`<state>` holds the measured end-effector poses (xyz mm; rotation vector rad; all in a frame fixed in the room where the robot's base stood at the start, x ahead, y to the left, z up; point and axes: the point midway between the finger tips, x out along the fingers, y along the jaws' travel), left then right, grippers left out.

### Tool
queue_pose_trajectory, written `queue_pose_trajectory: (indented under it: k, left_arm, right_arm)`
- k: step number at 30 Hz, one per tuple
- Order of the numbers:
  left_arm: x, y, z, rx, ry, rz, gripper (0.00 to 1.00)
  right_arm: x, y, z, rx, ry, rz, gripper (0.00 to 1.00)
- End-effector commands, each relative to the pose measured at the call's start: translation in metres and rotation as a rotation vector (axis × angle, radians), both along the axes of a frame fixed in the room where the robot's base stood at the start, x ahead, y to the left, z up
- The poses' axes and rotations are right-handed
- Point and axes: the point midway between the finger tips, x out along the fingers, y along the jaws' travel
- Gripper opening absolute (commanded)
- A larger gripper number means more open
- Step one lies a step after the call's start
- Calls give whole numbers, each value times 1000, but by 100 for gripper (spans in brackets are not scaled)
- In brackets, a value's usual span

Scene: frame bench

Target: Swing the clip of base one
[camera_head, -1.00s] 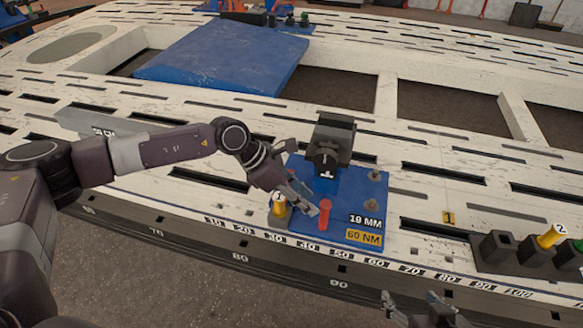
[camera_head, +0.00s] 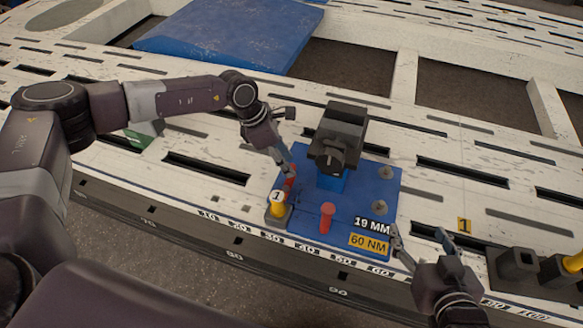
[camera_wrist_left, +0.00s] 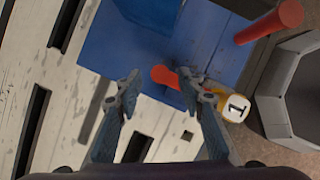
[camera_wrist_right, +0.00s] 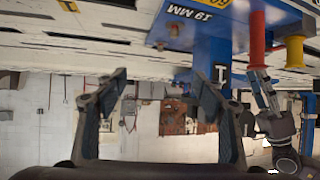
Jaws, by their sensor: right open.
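Base one is a blue plate (camera_head: 355,225) with "19 MM" and "60 NM" labels and a dark block (camera_head: 340,135) on a blue post. One red peg (camera_head: 326,217) stands near its front edge. Another red peg (camera_head: 291,172) is at its left side, partly hidden by my left gripper (camera_head: 285,160). In the left wrist view my left gripper (camera_wrist_left: 160,82) is open, with that red peg (camera_wrist_left: 163,76) showing between and behind its fingers; contact is unclear. My right gripper (camera_head: 425,238) is open and empty at the plate's front right; its open fingers (camera_wrist_right: 160,84) show in the right wrist view. I cannot tell which part is the clip.
A yellow piece tagged "1" (camera_head: 277,205) sits in a dark holder at the plate's left front corner. Dark holders (camera_head: 520,262) with a yellow piece stand at the right. The white slotted frame (camera_head: 230,150) runs around, with a blue panel (camera_head: 225,35) at the back.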

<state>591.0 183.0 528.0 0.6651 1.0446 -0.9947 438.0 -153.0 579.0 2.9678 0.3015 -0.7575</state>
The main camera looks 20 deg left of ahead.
Motion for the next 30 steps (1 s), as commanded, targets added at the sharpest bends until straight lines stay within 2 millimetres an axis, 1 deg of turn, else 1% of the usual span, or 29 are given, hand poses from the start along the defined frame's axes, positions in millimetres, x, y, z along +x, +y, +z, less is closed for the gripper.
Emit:
queue_pose_trajectory:
  k: [1,3,9,13,20,23,30]
  left_arm:
    - [1,-3,-8,0,0,-1,36]
    - [2,-5,-15,0,1,0,36]
    - [4,-10,-29,-1,1,1,36]
    - [5,-12,-31,0,1,0,36]
    - [5,-12,-31,-1,0,0,36]
    - [5,-12,-31,-1,0,0,27]
    - [5,-12,-31,-1,0,0,1]
  right_arm:
    - [5,3,6,10,-39,3,63]
    - [12,6,16,22,-89,6,63]
    - [22,11,38,46,-191,13,63]
    - [24,12,44,51,-215,14,63]
    - [25,12,45,52,-220,14,63]
    - [25,12,45,52,-219,14,63]
    - [25,12,45,52,-219,14,63]
